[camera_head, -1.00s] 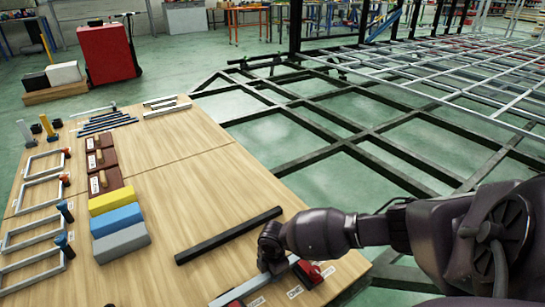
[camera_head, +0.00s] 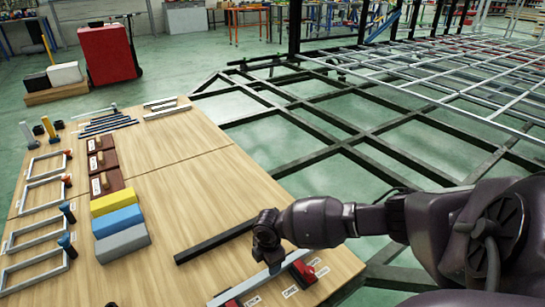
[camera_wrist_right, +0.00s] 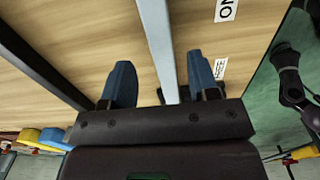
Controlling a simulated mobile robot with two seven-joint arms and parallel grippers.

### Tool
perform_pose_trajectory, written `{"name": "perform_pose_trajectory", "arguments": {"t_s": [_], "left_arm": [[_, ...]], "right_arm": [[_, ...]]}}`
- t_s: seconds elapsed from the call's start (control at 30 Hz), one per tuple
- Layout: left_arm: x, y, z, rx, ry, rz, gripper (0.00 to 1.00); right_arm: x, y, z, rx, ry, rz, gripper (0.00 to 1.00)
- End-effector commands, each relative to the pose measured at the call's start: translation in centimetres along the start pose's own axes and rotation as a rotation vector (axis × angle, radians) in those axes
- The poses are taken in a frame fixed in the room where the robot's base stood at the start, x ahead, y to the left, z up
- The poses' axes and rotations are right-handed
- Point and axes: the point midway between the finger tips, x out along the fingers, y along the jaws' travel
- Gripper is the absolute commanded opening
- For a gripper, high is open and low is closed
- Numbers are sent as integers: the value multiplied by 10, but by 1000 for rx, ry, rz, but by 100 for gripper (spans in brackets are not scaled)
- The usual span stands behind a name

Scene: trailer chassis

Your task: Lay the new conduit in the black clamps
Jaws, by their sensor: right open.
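A light grey bar, seemingly the conduit (camera_head: 238,289), lies along the front of the wooden table in the head view. Its ends are near a red clamp-like block (camera_head: 303,272) and a second dark red block (camera_head: 232,303). My right gripper (camera_head: 268,265) is over the bar, pointing down. In the right wrist view the bar (camera_wrist_right: 155,35) runs between the two blue fingertips of this gripper (camera_wrist_right: 160,83), which are open with gaps on both sides. I cannot make out black clamps. My left gripper is not in view.
A black bar (camera_head: 213,243) lies beside the grey one, partly behind my right gripper. Yellow, blue and grey blocks (camera_head: 120,241) and several metal frames (camera_head: 40,235) stand at the left. The table's middle (camera_head: 190,185) is clear. A dark chassis frame (camera_head: 340,150) is beyond its right edge.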

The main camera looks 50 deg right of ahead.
Motion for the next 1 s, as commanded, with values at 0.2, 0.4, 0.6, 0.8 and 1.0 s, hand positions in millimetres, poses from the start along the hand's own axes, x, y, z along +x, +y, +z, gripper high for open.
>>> {"name": "perform_pose_trajectory", "arguments": {"t_s": [0.2, 0.4, 0.6, 0.8, 1.0], "left_arm": [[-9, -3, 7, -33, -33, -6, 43], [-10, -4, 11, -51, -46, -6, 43], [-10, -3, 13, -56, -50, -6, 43], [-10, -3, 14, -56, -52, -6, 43], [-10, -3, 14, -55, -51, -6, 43]], "right_arm": [[-46, 2, 0, -1, 2, 9, 55], [-63, 1, 0, 0, 0, 3, 55], [-65, 0, 0, 0, -1, -1, 55], [-64, -1, 0, 0, -1, -2, 55], [-65, -1, 0, 0, -1, -1, 55]]}}
